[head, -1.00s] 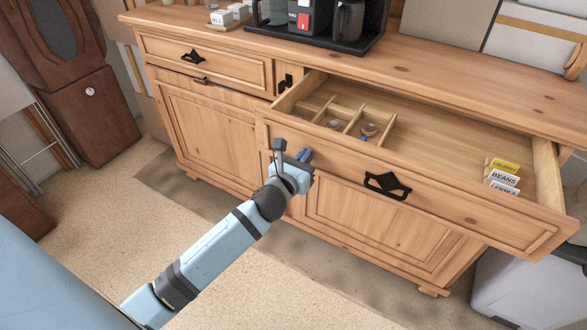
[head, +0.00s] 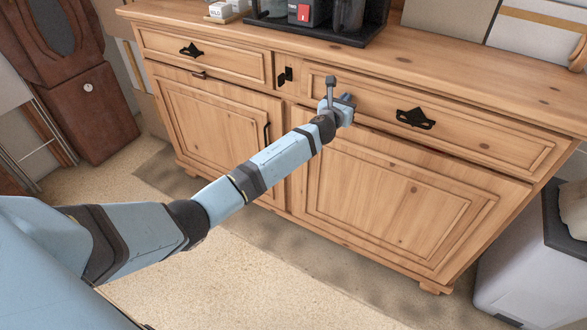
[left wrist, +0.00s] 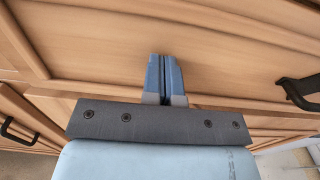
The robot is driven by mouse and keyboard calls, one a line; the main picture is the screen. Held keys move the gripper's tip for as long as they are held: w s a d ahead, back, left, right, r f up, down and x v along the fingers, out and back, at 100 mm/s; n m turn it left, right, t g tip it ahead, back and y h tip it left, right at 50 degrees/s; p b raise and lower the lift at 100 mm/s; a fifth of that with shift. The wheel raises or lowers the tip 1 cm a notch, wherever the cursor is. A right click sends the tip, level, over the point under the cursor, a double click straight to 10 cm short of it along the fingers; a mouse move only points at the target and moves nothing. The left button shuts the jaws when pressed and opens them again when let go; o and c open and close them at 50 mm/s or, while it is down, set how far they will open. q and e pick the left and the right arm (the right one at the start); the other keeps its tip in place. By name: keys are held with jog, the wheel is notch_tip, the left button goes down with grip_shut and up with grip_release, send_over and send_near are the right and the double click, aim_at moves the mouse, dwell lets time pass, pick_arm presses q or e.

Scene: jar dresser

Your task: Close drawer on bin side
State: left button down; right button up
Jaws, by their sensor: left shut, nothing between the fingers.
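The drawer on the bin side (head: 470,135) is the right-hand drawer of the wooden dresser. Its front sits flush with the dresser face, and its inside is hidden. Its black handle (head: 415,119) is right of my left gripper (head: 347,100). In the left wrist view the left gripper (left wrist: 164,75) is shut and empty, with its fingertips at the plain wooden drawer front (left wrist: 225,50). I cannot tell whether they still touch it. The handle (left wrist: 300,92) is at the right there. The bin (head: 525,275) stands at the right end of the dresser. My right gripper is not in view.
The left drawer (head: 205,54) is closed. Cupboard doors (head: 400,195) lie below the drawers. A black tray with a coffee machine (head: 310,12) and small boxes stand on the dresser top (head: 400,55). The floor in front (head: 270,285) is clear.

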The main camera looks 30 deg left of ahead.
pick_arm(q)
jog(key=shift+w+a+r+b, duration=0.1)
jog(key=shift+w+r+b, duration=0.1)
jog(key=shift+w, duration=0.35)
jog(key=shift+w+r+b, duration=0.1)
jog(key=shift+w+r, duration=0.05)
jog(key=shift+w, duration=0.35)
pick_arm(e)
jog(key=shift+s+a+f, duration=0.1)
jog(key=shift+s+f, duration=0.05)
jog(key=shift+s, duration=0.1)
